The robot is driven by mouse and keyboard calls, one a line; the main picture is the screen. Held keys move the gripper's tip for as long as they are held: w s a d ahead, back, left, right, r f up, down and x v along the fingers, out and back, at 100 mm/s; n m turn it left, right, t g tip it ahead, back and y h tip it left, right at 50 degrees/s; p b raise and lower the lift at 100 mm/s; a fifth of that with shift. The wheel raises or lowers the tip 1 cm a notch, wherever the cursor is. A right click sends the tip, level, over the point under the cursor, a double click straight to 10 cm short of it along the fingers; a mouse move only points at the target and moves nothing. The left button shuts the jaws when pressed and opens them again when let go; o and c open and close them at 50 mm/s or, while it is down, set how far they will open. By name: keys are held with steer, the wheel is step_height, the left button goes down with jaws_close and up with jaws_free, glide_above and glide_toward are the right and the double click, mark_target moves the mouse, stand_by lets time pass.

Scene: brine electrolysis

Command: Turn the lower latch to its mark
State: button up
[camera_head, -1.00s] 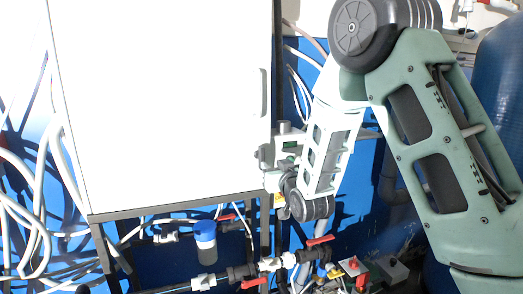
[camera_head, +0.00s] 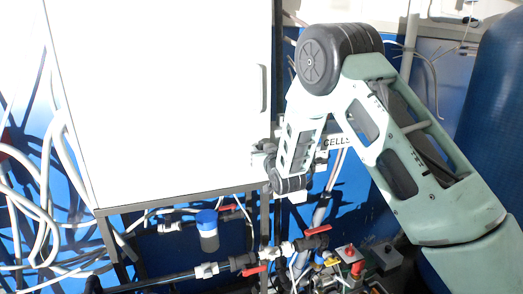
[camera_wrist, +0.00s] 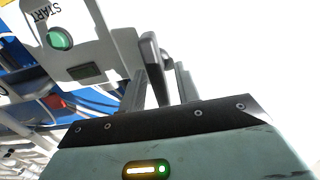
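The white cabinet door (camera_head: 165,95) fills the left and middle of the head view. A slim upright grey handle (camera_head: 264,88) sits near its right edge. My gripper (camera_head: 262,155) is below that handle, at the same door edge, and hides what lies behind it. In the wrist view, a grey latch handle (camera_wrist: 151,50) stands against the white door. My gripper's two fingers (camera_wrist: 160,85) are apart, one on each side of the handle's lower end. Gaps show beside the handle, so the gripper looks open around it. No mark is visible to me.
Pipes with red-handled valves (camera_head: 255,268) and a blue-capped filter (camera_head: 207,230) lie below the cabinet. A blue tank (camera_head: 490,110) stands at the right.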

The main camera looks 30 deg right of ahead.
jaws_close()
steer(key=shift+f+b, duration=0.15)
steer(key=shift+b, duration=0.35)
steer(key=n+b, duration=0.1)
steer(key=b, duration=0.1)
steer(key=n+b, duration=0.2)
steer(key=shift+a+f, duration=0.2)
steer(key=n+b, duration=0.4)
steer(key=n, duration=0.1)
steer(key=n+b, duration=0.4)
steer(key=n, duration=0.1)
steer(key=a+n+b, duration=0.1)
steer(key=n+b, duration=0.3)
steer(key=b, duration=0.1)
steer(key=shift+f+n, duration=0.3)
steer(key=shift+n, duration=0.1)
steer(key=shift+d, duration=0.1)
